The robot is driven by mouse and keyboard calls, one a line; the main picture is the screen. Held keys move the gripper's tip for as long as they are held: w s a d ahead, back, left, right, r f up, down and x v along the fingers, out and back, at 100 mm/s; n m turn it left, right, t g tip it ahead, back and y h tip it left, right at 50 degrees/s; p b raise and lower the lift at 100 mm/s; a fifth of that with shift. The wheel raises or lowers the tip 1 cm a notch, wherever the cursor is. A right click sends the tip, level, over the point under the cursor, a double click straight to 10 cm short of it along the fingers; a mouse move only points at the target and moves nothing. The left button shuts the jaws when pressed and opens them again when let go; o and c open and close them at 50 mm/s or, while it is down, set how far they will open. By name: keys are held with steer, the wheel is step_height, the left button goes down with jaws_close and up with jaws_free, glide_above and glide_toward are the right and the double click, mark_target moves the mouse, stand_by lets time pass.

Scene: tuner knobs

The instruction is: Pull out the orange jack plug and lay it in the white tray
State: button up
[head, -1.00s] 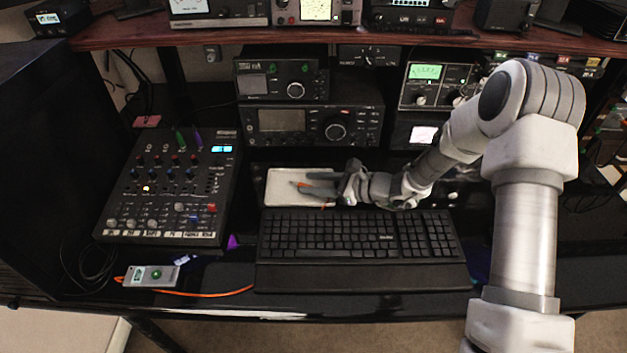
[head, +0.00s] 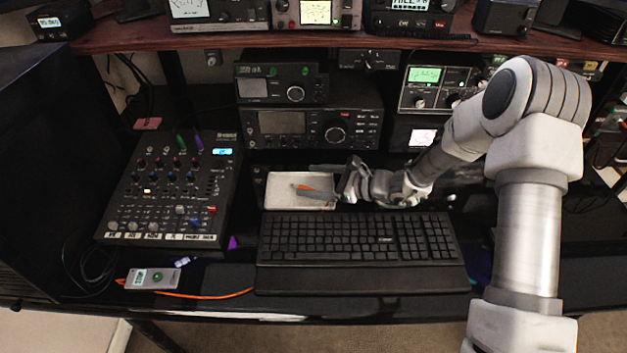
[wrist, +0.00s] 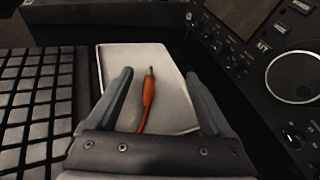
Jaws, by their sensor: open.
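The orange jack plug (wrist: 148,97) lies in the white tray (wrist: 118,58), its metal tip pointing away from my gripper in the wrist view. In the head view the plug (head: 302,187) shows as a small orange spot in the tray (head: 283,203), behind the keyboard. My gripper (wrist: 157,88) is open, with one finger on each side of the plug and a gap to both. In the head view my gripper (head: 322,181) reaches over the tray from the right. The near end of the plug is hidden by the gripper body in the wrist view.
A black keyboard (head: 360,240) lies right in front of the tray. Radio units (head: 312,128) stand close behind it. A mixer (head: 172,190) with green and purple plugs stands to the left. A grey box (head: 152,277) with an orange cable lies at the front left.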

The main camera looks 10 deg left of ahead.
steer(key=p+v, duration=0.2)
steer(key=v, duration=1.5)
steer(key=shift+d+p, duration=0.25)
steer(key=shift+p, duration=0.1)
steer(key=shift+r, duration=0.15)
step_height(320, 180, up, 7)
steer(key=p, duration=0.5)
